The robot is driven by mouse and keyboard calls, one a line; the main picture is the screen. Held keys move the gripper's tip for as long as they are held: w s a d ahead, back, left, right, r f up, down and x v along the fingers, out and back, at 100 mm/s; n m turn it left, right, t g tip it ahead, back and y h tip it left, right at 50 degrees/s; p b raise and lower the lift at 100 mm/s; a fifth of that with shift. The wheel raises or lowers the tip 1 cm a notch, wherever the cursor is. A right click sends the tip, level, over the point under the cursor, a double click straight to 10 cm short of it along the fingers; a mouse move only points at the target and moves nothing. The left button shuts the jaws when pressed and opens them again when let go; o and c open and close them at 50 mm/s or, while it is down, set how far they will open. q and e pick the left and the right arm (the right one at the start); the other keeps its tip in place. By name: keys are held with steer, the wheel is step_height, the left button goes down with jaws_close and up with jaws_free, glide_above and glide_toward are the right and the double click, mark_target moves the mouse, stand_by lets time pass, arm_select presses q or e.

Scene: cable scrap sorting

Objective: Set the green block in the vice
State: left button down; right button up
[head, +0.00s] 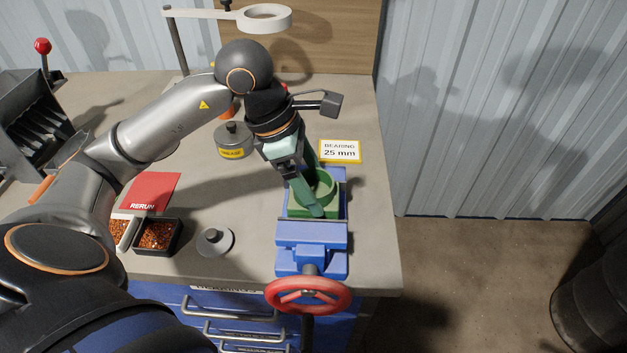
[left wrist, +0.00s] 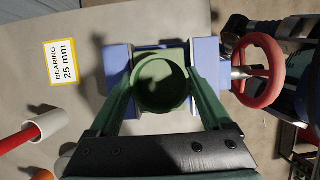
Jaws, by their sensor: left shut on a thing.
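The green block (head: 327,207), with a round hollow in its top, is between the two blue jaws of the vice (head: 311,236). My left gripper (head: 311,184) reaches down from above and is shut on the block, one green finger on each side. In the left wrist view the block (left wrist: 163,83) shows between the fingers of my left gripper (left wrist: 162,92), with a blue vice jaw at left and right. I cannot tell whether the block rests on the vice's bed. My right gripper is not in view.
The vice's red handwheel (head: 308,296) juts past the bench's front edge. A "BEARING 25 mm" card (head: 340,151) lies behind the vice. To the left are a lidded grey pot (head: 234,141), a knobbed disc (head: 214,241), a dark tray of copper scrap (head: 157,235) and a red "RERUN" card (head: 152,192).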

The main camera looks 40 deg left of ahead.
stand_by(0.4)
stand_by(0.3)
arm_select(q)
jaws_free()
steer(key=v, duration=1.2)
steer(key=shift+s+r+p, duration=0.2)
steer(key=shift+r+p, duration=0.1)
steer(key=shift+p, duration=0.1)
steer(key=shift+a, duration=0.1)
